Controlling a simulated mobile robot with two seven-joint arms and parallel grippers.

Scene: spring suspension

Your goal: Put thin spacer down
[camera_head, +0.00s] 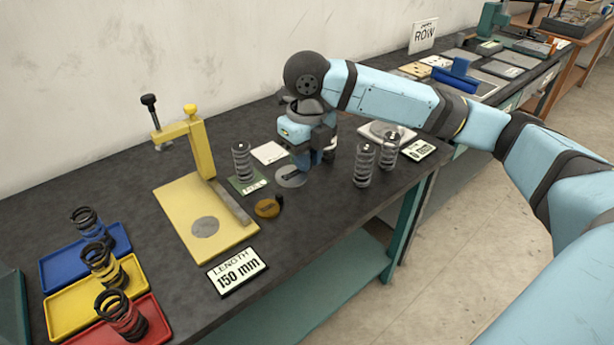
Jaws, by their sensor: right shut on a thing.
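My right gripper (316,160) points down over the middle of the bench and is shut. A flat grey disc with a dark strip, seemingly the thin spacer (284,181), is at its fingertips, at or just above the bench top. The grip point and any gap below the disc are hard to make out. A smaller brown-orange disc (264,209) with a dark tab lies nearer the front edge, apart from the grey one. My left gripper is not in view.
A spring stack (241,162) stands left of the gripper; two more (364,166) (390,152) stand right. A yellow gauge stand (180,222) and a "150 mm" sign (237,273) are at front left. Blue (52,271), yellow (60,305) and red trays hold springs. A white card (269,153) lies behind.

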